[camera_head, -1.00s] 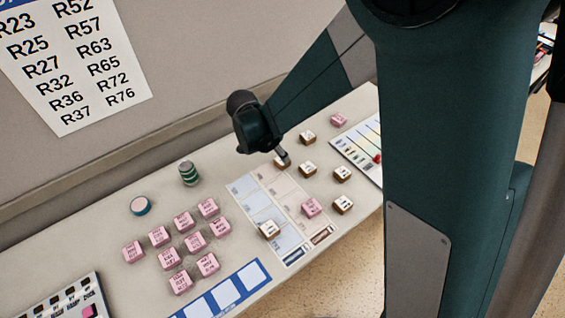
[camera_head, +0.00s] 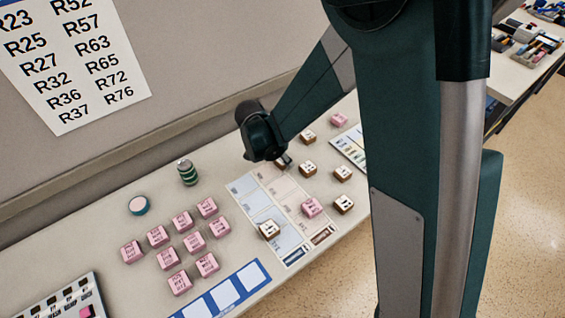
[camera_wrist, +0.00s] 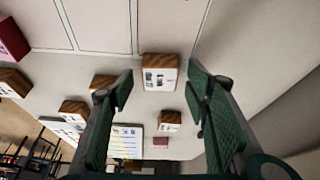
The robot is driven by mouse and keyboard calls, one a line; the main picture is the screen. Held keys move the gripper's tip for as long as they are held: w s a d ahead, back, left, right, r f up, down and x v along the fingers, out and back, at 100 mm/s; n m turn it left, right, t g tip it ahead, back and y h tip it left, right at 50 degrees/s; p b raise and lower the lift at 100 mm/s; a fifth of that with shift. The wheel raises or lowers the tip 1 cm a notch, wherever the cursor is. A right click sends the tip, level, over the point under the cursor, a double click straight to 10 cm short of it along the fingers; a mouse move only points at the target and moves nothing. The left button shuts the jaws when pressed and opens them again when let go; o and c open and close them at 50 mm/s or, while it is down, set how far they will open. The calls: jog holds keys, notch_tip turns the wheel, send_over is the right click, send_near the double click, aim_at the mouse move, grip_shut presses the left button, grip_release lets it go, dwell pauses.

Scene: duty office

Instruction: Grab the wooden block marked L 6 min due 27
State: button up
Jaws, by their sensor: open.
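Several wooden blocks with white marked tops stand on the desk; in the head view one is at the front (camera_head: 270,230) and another at the right (camera_head: 343,204). Their print is too small to read, so I cannot tell which is marked L 6 min due 27. My gripper (camera_head: 284,161) is low over the far end of the pale grid sheet, hiding most of a block there. In the wrist view my gripper (camera_wrist: 160,88) is open, and a wooden block (camera_wrist: 160,74) with a printed white face lies ahead between the fingertips, not gripped.
Other wooden blocks (camera_head: 307,167) and a pink block (camera_head: 312,207) stand close by. A group of pink blocks (camera_head: 194,243), a green can (camera_head: 188,172) and a round teal-edged item (camera_head: 139,205) are left. The wall (camera_head: 190,80) rises behind the desk.

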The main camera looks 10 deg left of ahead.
jog(key=shift+f, duration=0.1)
dwell(0.5)
jog(key=c, duration=1)
jog(key=shift+r+p, duration=0.85)
jog(key=shift+r, duration=4.15)
